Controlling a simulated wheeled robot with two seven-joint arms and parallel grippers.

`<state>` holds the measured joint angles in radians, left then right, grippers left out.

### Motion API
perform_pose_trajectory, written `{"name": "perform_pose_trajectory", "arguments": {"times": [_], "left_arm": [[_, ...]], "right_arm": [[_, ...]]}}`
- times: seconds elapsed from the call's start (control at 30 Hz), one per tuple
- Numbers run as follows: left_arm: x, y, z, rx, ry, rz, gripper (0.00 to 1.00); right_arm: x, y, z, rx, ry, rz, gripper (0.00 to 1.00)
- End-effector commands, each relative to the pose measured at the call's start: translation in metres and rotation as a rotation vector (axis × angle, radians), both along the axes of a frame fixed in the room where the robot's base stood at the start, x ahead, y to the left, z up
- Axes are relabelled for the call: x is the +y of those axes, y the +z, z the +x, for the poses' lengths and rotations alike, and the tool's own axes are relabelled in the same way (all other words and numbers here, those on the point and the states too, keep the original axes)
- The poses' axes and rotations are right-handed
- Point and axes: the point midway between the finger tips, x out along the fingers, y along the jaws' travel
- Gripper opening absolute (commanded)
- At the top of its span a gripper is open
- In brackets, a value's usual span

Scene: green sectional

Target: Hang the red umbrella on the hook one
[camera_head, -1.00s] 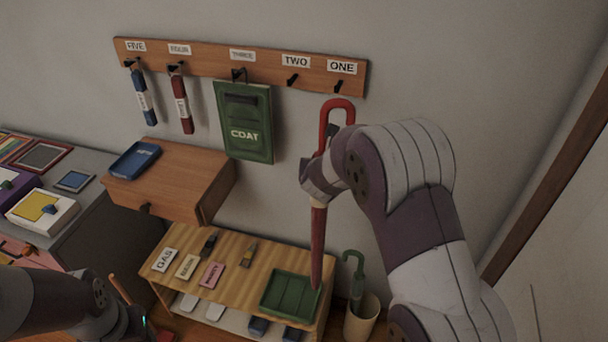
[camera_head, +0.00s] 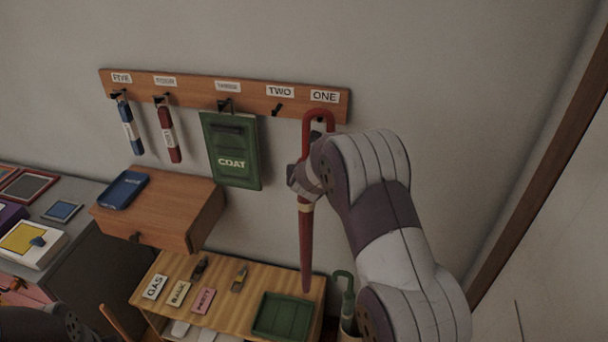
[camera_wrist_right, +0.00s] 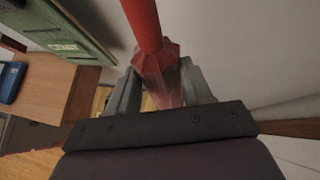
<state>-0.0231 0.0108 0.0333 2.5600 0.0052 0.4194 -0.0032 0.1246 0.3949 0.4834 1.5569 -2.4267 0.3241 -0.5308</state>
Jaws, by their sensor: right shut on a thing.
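The red umbrella (camera_head: 306,245) hangs upright in my right gripper (camera_head: 303,183), its curved handle at the top. In the right wrist view my right gripper (camera_wrist_right: 165,85) is shut on the red shaft (camera_wrist_right: 143,25). The handle's crook is in front of the rack just below the label ONE (camera_head: 324,96). Hook one is hidden behind the handle and arm, so I cannot tell whether they touch. My left arm (camera_head: 45,323) shows at the bottom left; its gripper fingers are out of the frame.
The wooden rack (camera_head: 190,88) also holds a blue item (camera_head: 129,125), a dark red item (camera_head: 169,135) and a green COAT panel (camera_head: 231,150). Hook two (camera_head: 277,110) is empty. Below are a small drawer (camera_head: 160,210), a bench with a green tray (camera_head: 283,316) and a green umbrella (camera_head: 344,290).

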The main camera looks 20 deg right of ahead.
Motion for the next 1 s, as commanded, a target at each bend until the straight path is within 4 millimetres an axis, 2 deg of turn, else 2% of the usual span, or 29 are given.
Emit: {"name": "perform_pose_trajectory", "arguments": {"times": [0.43, 0.5, 0.7, 1.0], "left_arm": [[0.0, 0.019, 0.0, 0.0, 0.0, 0.0, 0.43], [0.0, 0.008, 0.0, 0.0, 0.0, 0.0, 0.43], [0.0, -0.001, 0.0, 0.0, 0.0, 0.0, 0.43], [0.0, -0.002, 0.0, 0.0, 0.0, 0.0, 0.43]], "right_arm": [[-0.023, -0.001, 0.029, -0.001, -0.001, -0.001, 0.23], [-0.025, -0.01, 0.032, -0.002, -0.001, 0.0, 0.23], [-0.028, -0.015, 0.038, -0.003, 0.0, -0.001, 0.23], [-0.029, -0.015, 0.039, -0.001, -0.001, 0.0, 0.23]]}}
